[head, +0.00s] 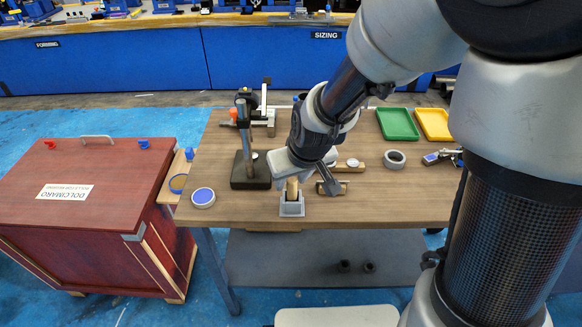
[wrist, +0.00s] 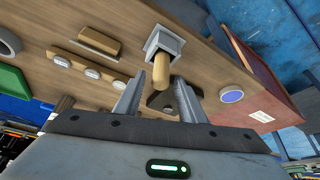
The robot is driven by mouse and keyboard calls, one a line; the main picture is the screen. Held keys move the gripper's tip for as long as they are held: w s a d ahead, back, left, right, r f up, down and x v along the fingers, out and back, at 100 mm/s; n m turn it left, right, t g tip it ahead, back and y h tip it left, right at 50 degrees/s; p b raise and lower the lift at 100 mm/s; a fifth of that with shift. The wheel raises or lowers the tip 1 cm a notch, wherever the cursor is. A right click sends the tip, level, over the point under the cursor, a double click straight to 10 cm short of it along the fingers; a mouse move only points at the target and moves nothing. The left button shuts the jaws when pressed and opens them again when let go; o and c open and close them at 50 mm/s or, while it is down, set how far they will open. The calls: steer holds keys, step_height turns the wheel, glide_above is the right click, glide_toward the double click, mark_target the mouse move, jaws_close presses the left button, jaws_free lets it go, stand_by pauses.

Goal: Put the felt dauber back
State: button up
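A pale wooden cylinder, which looks like the felt dauber's handle (head: 292,187), stands upright in a small grey square holder (head: 291,208) at the table's front edge. In the wrist view the wooden handle (wrist: 161,72) points toward me out of the grey holder (wrist: 165,40). Any felt end is hidden. My gripper (wrist: 159,80) is open, with one finger on each side of the handle's near end and a gap visible beside it. In the head view my gripper (head: 292,177) is directly above the holder and partly covers the handle.
A dark-based stand (head: 250,172) and a round blue-faced disc (head: 203,198) are left of the holder. A wooden block (head: 331,187) lies close on the right. A grey ring (head: 395,159), green tray (head: 398,124) and yellow tray (head: 435,124) are farther right. A red-brown cabinet (head: 90,190) stands left.

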steer(key=shift+r, duration=0.1)
steer(key=shift+r+p, duration=0.3)
steer(key=shift+r, duration=0.05)
steer(key=p+v, duration=0.2)
steer(key=v, duration=0.9)
steer(key=s+d+r+m+t+h, duration=0.1)
steer(key=s+d+r+m, duration=0.3)
steer(key=s+d+r, duration=0.6)
steer(key=s+d, duration=0.1)
steer(key=s, duration=0.1)
steer(key=shift+s+h, duration=0.3)
steer(key=shift+h, duration=0.1)
step_height(320, 180, up, 14)
steer(key=p, duration=1.4)
